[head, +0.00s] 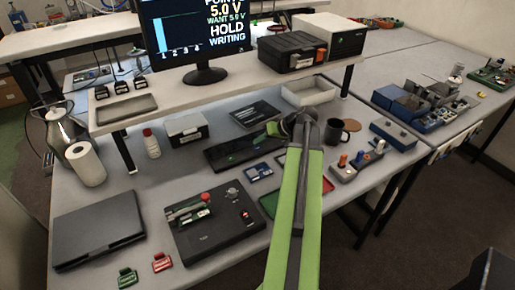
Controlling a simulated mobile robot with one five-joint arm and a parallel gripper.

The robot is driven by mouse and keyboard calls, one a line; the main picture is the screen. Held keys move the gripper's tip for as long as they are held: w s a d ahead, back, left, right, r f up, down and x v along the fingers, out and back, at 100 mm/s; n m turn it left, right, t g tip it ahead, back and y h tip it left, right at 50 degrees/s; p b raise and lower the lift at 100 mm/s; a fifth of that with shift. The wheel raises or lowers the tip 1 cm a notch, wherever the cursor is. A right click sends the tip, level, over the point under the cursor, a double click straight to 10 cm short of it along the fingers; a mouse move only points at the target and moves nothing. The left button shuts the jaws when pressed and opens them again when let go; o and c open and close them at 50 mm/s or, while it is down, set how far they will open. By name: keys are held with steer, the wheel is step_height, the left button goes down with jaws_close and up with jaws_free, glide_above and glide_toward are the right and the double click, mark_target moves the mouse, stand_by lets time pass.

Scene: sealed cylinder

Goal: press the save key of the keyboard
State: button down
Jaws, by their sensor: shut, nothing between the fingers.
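A long dark slab (228,153), which looks like the keyboard, lies on the bench below the raised shelf. Its keys are too small to read, and I cannot tell which is the save key. My green and black arm reaches up from the bottom of the head view. My gripper (273,129) is at its far end, shut and empty, near the right end of the slab. I cannot tell whether it touches the slab. The monitor (205,38) on the shelf reads "5.0 V", "WANT 5.0 V", "HOLD" and "WRITING".
A dark mug (343,131) and a white tray (309,92) stand right of my gripper. A black test board (218,226) and a closed laptop-like slab (98,229) lie at the front left. The shelf (240,80) overhangs the bench's back.

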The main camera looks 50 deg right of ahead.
mark_target(260, 149)
steer(key=shift+r+p, duration=2.5)
